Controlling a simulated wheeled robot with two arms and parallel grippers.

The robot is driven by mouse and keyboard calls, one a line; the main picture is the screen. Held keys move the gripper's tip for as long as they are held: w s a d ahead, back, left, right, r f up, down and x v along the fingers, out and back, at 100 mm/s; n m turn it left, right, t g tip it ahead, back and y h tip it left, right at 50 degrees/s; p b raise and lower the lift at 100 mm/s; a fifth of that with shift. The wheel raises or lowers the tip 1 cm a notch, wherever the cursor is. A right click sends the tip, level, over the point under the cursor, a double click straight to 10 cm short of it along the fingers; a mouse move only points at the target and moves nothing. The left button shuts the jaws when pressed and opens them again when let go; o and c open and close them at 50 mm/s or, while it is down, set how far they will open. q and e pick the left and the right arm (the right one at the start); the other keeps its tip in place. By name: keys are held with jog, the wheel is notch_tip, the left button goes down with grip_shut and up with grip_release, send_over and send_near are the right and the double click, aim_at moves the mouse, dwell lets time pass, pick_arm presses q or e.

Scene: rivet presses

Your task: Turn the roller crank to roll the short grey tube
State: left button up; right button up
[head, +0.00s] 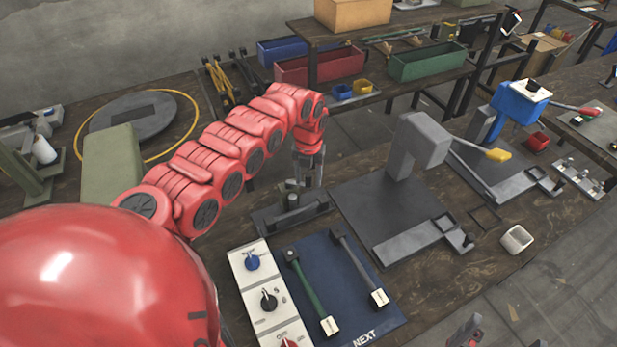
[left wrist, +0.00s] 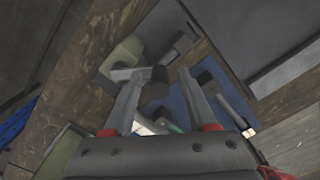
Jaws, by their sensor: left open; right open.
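My left gripper (head: 308,180) hangs from the red arm, fingers down, just above a small dark roller device (head: 291,203) on the bench. The crank is not clearly distinguishable. I cannot make out a short grey tube on the device. A grey rod with a pale tagged end (head: 358,266) lies on the blue mat. My right gripper (head: 466,332) is at the bottom edge, partly cut off, open.
A green rod (head: 309,285) lies on the blue mat (head: 348,309) marked NEXT. A white panel (head: 263,289) with several knobs stands left of it. A grey press (head: 418,142) with a yellow-tipped lever and a blue press (head: 518,102) stand to the right.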

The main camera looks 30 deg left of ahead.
pick_arm(q)
jog(key=shift+r, duration=0.1)
notch_tip(320, 180, up, 10)
jog(key=b, duration=0.4)
jog(key=shift+w+r, duration=0.15)
notch_tip(320, 180, up, 7)
jog(key=shift+s, duration=0.2)
